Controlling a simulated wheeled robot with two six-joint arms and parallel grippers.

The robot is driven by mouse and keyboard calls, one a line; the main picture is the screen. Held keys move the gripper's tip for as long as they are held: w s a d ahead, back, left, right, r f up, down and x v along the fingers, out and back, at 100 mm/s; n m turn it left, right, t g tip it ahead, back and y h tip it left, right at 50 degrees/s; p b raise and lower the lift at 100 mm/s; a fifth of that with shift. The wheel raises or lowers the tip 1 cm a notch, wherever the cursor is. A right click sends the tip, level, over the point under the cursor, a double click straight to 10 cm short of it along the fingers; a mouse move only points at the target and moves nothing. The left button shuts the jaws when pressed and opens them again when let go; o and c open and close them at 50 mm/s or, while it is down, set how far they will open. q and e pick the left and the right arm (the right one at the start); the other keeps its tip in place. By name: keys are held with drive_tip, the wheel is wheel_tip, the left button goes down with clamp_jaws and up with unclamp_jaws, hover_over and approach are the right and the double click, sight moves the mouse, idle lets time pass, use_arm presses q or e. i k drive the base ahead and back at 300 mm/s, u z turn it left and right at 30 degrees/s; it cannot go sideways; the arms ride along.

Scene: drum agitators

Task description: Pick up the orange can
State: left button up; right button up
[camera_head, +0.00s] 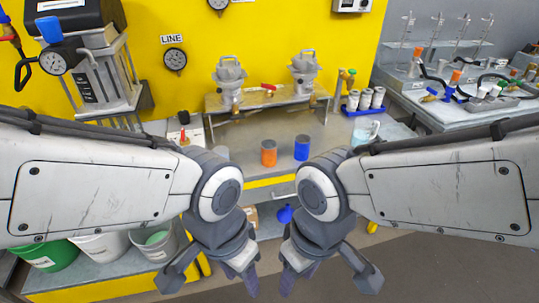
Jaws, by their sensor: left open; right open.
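The orange can (269,153) stands upright on the grey workbench, near its front edge, in the middle of the head view. A blue can (301,148) stands just to its right, a small gap apart. My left gripper (212,284) is open and empty, low in the view, in front of the bench and left of the orange can. My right gripper (326,284) is open and empty, also low, right of the orange can. Both grippers are well apart from the cans. Nothing covers the orange can.
Behind the cans is a raised shelf (262,101) with two grey agitator heads. A clear beaker (365,131) and a blue rack of white-topped tubes (364,101) stand to the right. Several buckets (100,247) are low at left.

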sight(268, 147)
drive_tip(key=k, duration=0.55)
drive_tip(key=z, duration=0.6)
drive_tip(key=i, duration=1.7)
drive_tip(key=u, duration=0.75)
drive_tip(key=i, duration=0.45)
drive_tip(key=u, duration=0.35)
